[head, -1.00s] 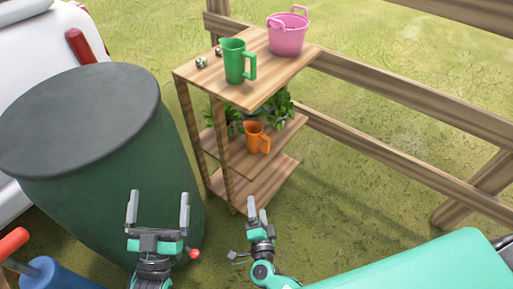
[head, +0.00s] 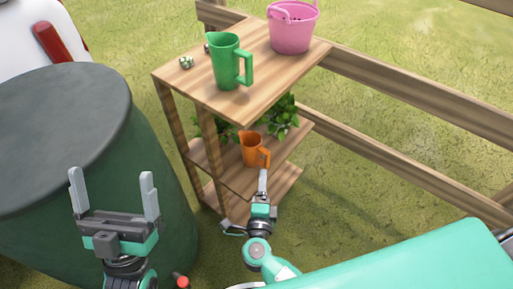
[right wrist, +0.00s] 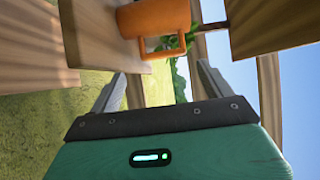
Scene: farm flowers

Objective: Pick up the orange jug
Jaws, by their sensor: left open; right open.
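The orange jug (head: 252,149) stands upright on the middle shelf of the wooden rack (head: 240,180), in front of green plants. In the right wrist view the orange jug (right wrist: 155,25) shows at the top, turned sideways, with its handle towards the gripper. My right gripper (head: 263,182) is just in front of and below the jug in the head view. In the right wrist view my right gripper (right wrist: 160,88) is open and empty, its fingers short of the handle. My left gripper (head: 113,190) is open and empty in front of the dark green barrel.
A green jug (head: 228,65) and a pink bucket (head: 292,27) stand on the rack's top shelf, above the orange jug. The green barrel (head: 150,150) is left of the rack. A wooden fence (head: 420,100) runs behind. Grass is open to the right.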

